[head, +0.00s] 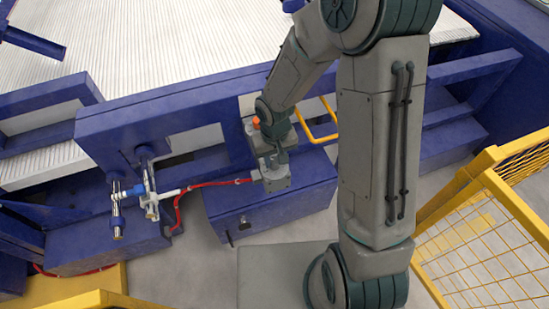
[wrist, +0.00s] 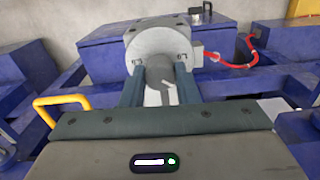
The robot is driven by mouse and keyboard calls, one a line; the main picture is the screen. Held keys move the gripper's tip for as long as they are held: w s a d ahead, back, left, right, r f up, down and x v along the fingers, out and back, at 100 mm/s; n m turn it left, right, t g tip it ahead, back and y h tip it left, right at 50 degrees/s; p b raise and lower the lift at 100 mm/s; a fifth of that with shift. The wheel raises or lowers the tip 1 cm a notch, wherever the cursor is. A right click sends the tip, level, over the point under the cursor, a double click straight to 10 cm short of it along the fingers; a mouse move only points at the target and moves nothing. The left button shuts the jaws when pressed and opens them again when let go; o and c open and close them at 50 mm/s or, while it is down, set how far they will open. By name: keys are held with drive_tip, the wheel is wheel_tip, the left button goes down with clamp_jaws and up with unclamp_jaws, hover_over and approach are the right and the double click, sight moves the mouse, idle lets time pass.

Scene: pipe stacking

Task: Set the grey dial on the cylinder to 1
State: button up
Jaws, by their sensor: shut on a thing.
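The grey dial (wrist: 155,77) sits at the centre of a round, light grey cylinder face (wrist: 147,49) in the wrist view. A short pale mark shows on the dial. No number can be read around it. My gripper (wrist: 160,88) has one finger on each side of the dial and is shut on it. In the head view my gripper (head: 273,155) reaches down to the grey cylinder body (head: 276,183). The dial is hidden there behind my gripper.
A yellow handle (head: 322,133) stands close to the right. Yellow mesh fencing (head: 490,230) is at the right, with grey floor before it.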

sight(274, 160)
drive_tip(key=n, duration=0.4)
drive_tip(key=shift+w+r+n, duration=0.1)
drive_tip(key=shift+n, duration=0.2)
drive_tip(key=n+p, duration=0.1)
drive_tip(key=n, duration=0.3)
drive_tip(key=shift+a+n, duration=0.1)
drive_tip(key=shift+n, duration=0.2)
drive_tip(key=o, duration=1)
drive_tip(key=shift+r, duration=0.4)
wheel_tip(274, 160, up, 13)
drive_tip(key=shift+f+p, duration=0.1)
drive_tip(key=shift+p, duration=0.7)
